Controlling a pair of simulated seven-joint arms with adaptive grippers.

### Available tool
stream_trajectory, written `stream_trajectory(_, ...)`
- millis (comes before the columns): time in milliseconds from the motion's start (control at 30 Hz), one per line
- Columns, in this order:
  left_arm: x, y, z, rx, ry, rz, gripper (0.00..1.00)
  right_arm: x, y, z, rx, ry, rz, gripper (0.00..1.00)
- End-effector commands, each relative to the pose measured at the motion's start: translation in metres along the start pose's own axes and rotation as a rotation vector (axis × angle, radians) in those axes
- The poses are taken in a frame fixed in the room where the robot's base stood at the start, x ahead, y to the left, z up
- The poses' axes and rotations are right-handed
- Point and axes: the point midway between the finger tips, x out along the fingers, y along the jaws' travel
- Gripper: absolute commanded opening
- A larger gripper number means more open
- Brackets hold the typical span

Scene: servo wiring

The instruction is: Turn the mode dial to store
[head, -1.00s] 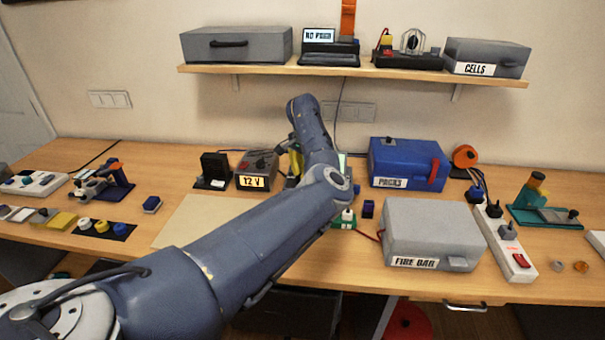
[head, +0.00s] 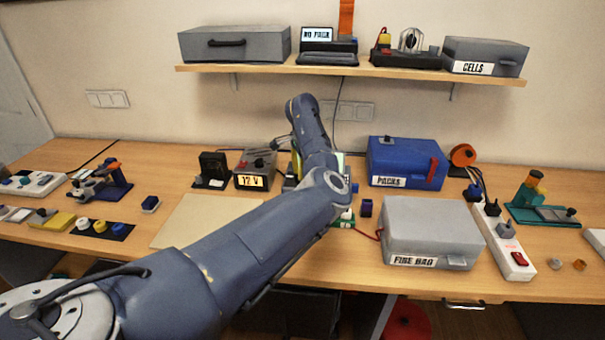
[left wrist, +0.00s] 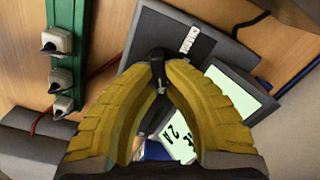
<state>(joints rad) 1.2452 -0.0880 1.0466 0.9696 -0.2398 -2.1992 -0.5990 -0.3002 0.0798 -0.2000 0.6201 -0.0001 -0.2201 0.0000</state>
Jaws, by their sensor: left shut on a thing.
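The mode dial (left wrist: 158,55) is a small black knob with a pale mark, on a dark grey device (left wrist: 215,52) in the left wrist view. My left gripper (left wrist: 161,72) has its yellow ribbed fingers closed on the dial, one fingertip on each side. A white label strip lies beside the dial, too small to read. The device's lit pale-green screen (left wrist: 240,100) is partly covered by a finger, with dark characters near its lower end. In the head view my own arm hides the dial and most of the device. My right gripper is not in view.
A green strip with white plugs (left wrist: 65,60) is close beside the device. In the head view a 12 V box (head: 254,171) stands to the left. The blue PACKS case (head: 406,160) and grey FIRE BAG box (head: 432,232) stand to the right. A beige mat (head: 200,220) lies clear.

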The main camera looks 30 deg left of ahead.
Motion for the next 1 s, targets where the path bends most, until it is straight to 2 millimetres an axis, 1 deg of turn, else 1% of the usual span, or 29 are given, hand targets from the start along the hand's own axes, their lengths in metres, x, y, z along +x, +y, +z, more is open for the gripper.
stream_trajectory(200, 0.001, 0.001, 0.0, 0.0, -0.001, 0.002, 0.0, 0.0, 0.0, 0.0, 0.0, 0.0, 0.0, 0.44)
stream_trajectory(233, 0.001, 0.001, 0.0, 0.0, -0.001, 0.002, 0.14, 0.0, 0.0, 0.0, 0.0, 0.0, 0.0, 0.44)
stream_trajectory(400, 0.001, 0.0, 0.0, -0.001, 0.0, 0.001, 0.34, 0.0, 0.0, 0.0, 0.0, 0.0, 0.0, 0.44)
stream_trajectory(433, 0.001, 0.0, 0.0, -0.001, 0.0, 0.001, 0.35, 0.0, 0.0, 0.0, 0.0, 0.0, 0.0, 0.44)
stream_trajectory(667, 0.0, 0.0, 0.0, -0.001, 0.0, 0.0, 0.35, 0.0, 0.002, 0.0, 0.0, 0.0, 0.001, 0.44)
stream_trajectory(767, -0.004, 0.0, 0.0, -0.002, 0.001, 0.0, 0.35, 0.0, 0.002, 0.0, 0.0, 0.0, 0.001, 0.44)
stream_trajectory(867, -0.015, 0.0, -0.001, -0.002, 0.003, -0.002, 0.35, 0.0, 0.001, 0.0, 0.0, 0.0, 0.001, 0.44)
stream_trajectory(1000, -0.038, 0.0, -0.002, -0.002, 0.005, -0.001, 0.35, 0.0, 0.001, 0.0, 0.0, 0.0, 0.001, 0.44)
